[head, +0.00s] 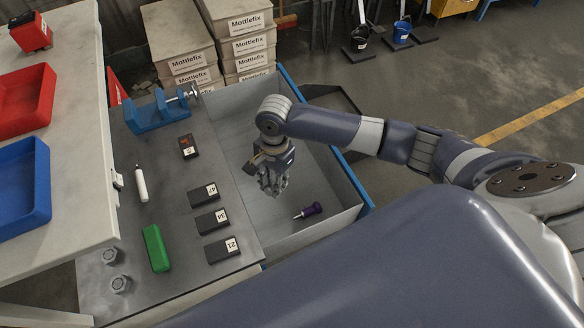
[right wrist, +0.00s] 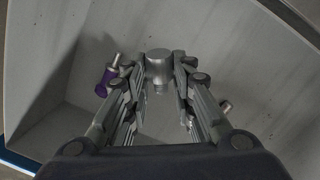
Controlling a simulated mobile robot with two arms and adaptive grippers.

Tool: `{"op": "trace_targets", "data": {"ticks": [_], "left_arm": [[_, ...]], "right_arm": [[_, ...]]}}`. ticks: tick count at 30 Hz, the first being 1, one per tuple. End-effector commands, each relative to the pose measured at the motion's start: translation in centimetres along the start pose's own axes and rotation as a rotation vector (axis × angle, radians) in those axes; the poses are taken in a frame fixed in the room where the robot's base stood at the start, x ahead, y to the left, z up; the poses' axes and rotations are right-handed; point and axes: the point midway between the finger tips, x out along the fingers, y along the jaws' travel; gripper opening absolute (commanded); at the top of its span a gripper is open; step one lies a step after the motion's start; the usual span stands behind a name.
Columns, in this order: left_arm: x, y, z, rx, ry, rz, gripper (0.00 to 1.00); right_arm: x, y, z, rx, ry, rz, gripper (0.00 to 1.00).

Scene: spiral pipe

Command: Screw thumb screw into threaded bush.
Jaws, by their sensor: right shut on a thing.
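My right gripper (head: 272,187) points down over the grey bin beside the bench. In the right wrist view, its fingers (right wrist: 160,88) are shut on a grey metal cylinder with a narrower stem, which looks like the thumb screw (right wrist: 159,64). The held piece is too small to make out in the head view. Two grey round fittings stand at the bench's near left, one (head: 110,256) behind the other (head: 120,284); I cannot tell whether either is the threaded bush. My left gripper is not in view.
A purple-handled tool (head: 308,211) lies in the bin (head: 318,238). On the bench are a blue vise (head: 158,111), a green block (head: 156,249), a white bottle (head: 141,184) and several black numbered boxes (head: 211,221). A shelf with red and blue trays (head: 22,185) overhangs at left.

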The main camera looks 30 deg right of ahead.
Motion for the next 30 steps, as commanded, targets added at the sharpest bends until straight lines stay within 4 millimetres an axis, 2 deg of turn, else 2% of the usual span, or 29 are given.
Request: {"op": "trace_targets", "data": {"ticks": [1,4,6,9,13,20,30], "left_arm": [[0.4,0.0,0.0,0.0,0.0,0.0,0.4],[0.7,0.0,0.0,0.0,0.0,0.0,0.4],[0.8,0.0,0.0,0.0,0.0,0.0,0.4],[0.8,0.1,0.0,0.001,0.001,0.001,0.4],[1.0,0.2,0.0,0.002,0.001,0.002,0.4],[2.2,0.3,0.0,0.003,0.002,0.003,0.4],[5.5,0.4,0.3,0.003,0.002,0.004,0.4]], "right_arm": [[1.0,0.1,-1.6,-0.053,0.061,0.006,0.0],[2.1,0.2,-4.7,-0.152,0.161,0.007,0.0],[2.4,0.2,-6.4,-0.199,0.205,0.004,0.0],[2.4,0.2,-7.9,-0.237,0.24,-0.001,0.0],[2.5,0.2,-8.7,-0.256,0.255,-0.004,0.0],[3.4,0.2,-8.8,-0.255,0.254,-0.005,0.0],[5.9,0.1,-9.0,-0.255,0.253,-0.006,0.0]]}}
